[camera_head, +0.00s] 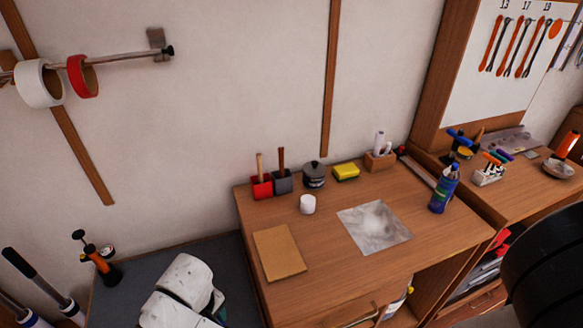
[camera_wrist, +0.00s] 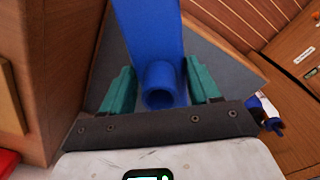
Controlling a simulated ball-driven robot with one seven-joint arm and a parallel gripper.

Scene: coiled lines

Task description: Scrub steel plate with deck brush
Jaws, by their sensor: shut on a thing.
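The steel plate (camera_head: 374,228) is a grey square with a cloudy pale patch, lying flat on the wooden desk in the head view. In the wrist view my gripper (camera_wrist: 161,84) has its teal fingers on both sides of a blue thing (camera_wrist: 148,28), which I take to be the deck brush. It has a broad blue part and a round hollow end towards me. Its far end and any bristles are out of view. In the head view my white arm is low at the left, away from the plate, and the brush cannot be made out.
On the wooden desk (camera_head: 318,278) stand a brown board (camera_head: 279,252), white cup (camera_head: 307,204), red holder (camera_head: 261,187), dark pot (camera_head: 314,175), yellow sponge (camera_head: 346,172) and blue bottle (camera_head: 444,189). Bare wood surrounds the plate. Tape rolls (camera_head: 39,84) hang on a wall rod.

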